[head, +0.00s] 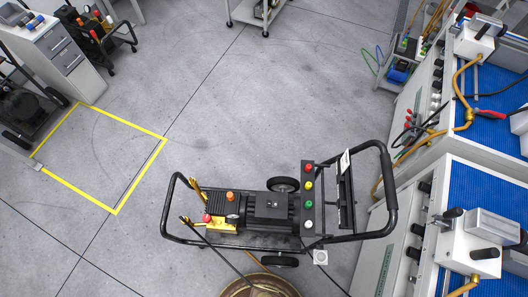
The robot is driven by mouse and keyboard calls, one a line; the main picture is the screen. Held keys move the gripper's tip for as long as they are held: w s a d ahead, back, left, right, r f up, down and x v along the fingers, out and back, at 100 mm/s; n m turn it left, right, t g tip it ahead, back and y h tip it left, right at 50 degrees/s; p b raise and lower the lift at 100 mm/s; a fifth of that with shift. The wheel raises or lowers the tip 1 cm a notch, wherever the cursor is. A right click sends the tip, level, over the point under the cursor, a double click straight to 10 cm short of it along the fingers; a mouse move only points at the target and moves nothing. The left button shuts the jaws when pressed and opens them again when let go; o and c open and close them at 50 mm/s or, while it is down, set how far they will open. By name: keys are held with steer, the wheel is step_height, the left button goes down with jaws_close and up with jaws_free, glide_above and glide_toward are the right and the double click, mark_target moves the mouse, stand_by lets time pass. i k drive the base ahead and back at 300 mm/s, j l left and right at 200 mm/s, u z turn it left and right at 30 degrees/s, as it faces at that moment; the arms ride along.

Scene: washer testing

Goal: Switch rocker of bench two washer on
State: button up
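A black pressure washer on a tubular wheeled frame (268,207) stands on the floor at the lower middle of the head view, beside the benches. Its upright panel (308,192) carries red, yellow, green and white round controls. I cannot make out a rocker or its position. Another washer (95,32) with a black frame stands at the upper left, and part of a dark machine (25,105) shows at the left edge. No bench number is readable, so I cannot tell which washer belongs to bench two. My gripper is not in view.
Two test benches with blue mats (490,205) line the right side. A grey drawer cabinet (58,50) stands upper left, near a yellow floor outline (140,178). A brownish round object (262,289) is cut off at the bottom. The middle floor is clear.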

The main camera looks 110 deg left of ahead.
mark_target(272, 204)
steer(key=u, duration=0.9)
steer(key=k+u, duration=0.1)
steer(key=u, duration=0.85)
steer(key=k+u, duration=0.1)
steer(key=u, duration=0.8)
steer(key=j+u, duration=0.1)
steer(key=u, duration=0.35)
steer(key=k+j, duration=0.05)
